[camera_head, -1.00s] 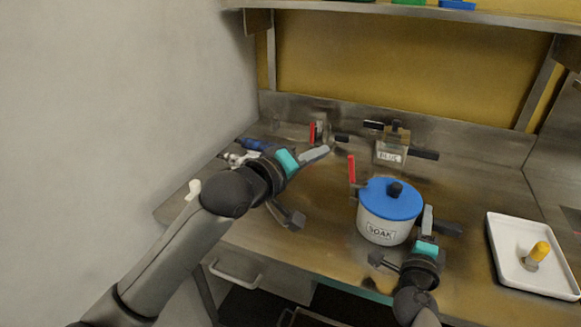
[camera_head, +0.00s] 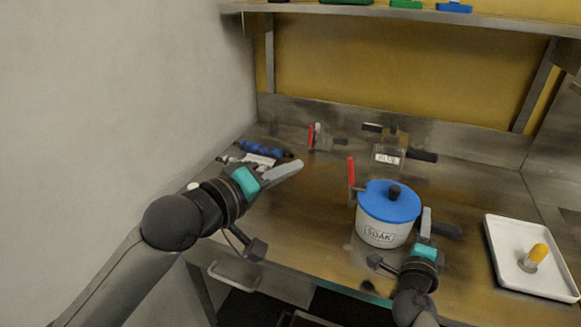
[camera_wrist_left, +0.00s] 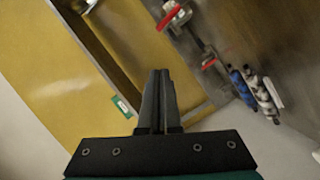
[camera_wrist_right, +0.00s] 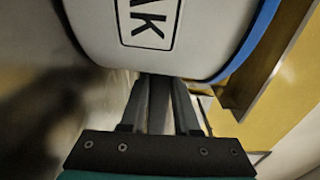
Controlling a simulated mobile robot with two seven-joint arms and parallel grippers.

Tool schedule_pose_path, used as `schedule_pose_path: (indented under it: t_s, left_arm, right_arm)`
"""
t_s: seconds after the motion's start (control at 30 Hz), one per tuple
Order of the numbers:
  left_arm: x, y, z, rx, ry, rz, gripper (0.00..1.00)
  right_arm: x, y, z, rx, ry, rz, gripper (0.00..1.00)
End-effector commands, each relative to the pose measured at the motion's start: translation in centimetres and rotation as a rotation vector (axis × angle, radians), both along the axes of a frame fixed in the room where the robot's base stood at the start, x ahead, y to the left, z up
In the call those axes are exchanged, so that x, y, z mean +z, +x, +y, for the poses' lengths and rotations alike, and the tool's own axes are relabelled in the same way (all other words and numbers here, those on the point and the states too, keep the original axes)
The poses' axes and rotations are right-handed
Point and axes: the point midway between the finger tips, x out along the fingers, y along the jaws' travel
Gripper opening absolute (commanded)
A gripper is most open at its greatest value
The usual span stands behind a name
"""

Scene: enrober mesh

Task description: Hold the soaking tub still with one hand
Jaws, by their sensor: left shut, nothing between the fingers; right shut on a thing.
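The soaking tub (camera_head: 378,236) is a white round pot marked SOAK, with a blue lid (camera_head: 390,202) and dark knob. It stands upright on the steel bench. My right gripper (camera_head: 427,212) is at its front right side, shut on a dark bar-like part, seemingly the tub's handle (camera_head: 447,230). In the right wrist view the tub wall (camera_wrist_right: 190,30) is just beyond the fingertips (camera_wrist_right: 160,82), with a dark bar between the fingers. My left gripper (camera_head: 298,166) is shut and empty above the bench's left part, apart from the tub; its closed fingers show in the left wrist view (camera_wrist_left: 160,75).
A red upright handle (camera_head: 351,170) stands at the tub's back left. Blue and white items (camera_head: 262,150) lie at the back left. A white tray (camera_head: 508,276) holds a yellow-handled item (camera_head: 537,254).

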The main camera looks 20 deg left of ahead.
Motion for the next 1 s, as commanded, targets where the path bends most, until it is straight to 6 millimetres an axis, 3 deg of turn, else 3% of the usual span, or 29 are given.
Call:
schedule_pose_path:
  t_s: [0.27, 0.7, 1.0]
  left_arm:
    - [-1.0, 0.1, -0.3, 0.001, -0.087, 0.010, 0.00]
    - [-7.1, -0.6, -0.5, 0.092, -0.648, 0.032, 0.00]
    - [-7.6, 0.5, -0.7, 0.108, -0.711, 0.026, 0.00]
  right_arm:
    - [-0.1, 0.0, -0.1, -0.001, -0.001, 0.001, 0.00]
    - [0.0, 0.0, -0.1, -0.002, -0.001, 0.001, 0.00]
    - [0.0, 0.0, -0.1, -0.002, -0.001, 0.001, 0.00]
